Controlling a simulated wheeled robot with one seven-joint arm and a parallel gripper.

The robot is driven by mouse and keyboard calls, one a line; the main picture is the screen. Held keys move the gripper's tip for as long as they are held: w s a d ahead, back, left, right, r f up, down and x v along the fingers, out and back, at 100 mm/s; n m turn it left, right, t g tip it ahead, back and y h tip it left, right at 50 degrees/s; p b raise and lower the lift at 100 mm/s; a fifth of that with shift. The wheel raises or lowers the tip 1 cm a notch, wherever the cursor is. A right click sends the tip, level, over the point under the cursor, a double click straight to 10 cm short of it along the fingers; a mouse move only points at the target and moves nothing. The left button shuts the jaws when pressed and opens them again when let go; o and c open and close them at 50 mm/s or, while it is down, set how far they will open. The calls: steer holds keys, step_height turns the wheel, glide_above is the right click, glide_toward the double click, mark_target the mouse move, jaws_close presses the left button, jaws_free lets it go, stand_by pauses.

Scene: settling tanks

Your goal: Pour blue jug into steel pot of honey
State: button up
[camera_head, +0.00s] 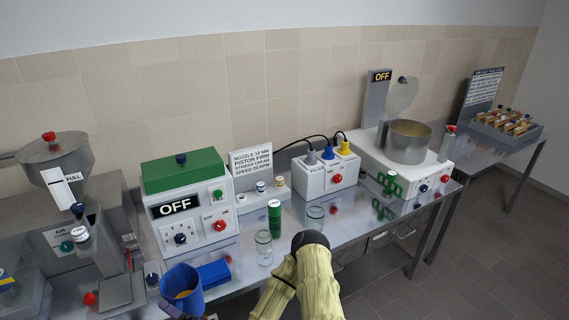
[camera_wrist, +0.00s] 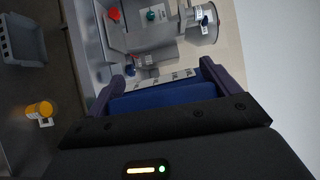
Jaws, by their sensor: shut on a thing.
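The blue jug (camera_head: 183,290) is upright at the lower left of the head view, with something amber visible inside it. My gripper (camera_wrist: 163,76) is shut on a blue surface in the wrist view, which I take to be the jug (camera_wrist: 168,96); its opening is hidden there. In the head view the gripper is mostly out of sight at the bottom edge. The steel pot (camera_head: 409,145) stands on a white machine at the right, well away from the jug. Its round lid (camera_head: 402,96) is raised behind it, and its inside looks yellowish.
A green-topped machine marked OFF (camera_head: 187,210) stands behind the jug. A blue block (camera_head: 214,273), a glass jar (camera_head: 264,248) and a green tube (camera_head: 274,218) are on the steel table. A white box with cables (camera_head: 327,177) stands between them and the pot.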

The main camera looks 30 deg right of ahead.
steer(key=d+f+m+t+h+b, duration=0.1)
steer(key=d+f+m+h+b, duration=0.1)
steer(key=d+f+h+b, duration=0.2)
steer(key=w+d+f+m+t+h+b, duration=0.1)
steer(key=d+f+m+h+b, duration=0.2)
steer(key=d+f+b, duration=0.3)
steer(key=d+f+h, duration=0.1)
steer(key=d+f, duration=0.4)
steer(key=f, duration=0.5)
steer(key=shift+w+f+m, duration=0.15)
steer(key=shift+w+m, duration=0.1)
steer(key=shift+m, duration=0.05)
steer(key=shift+d, duration=0.1)
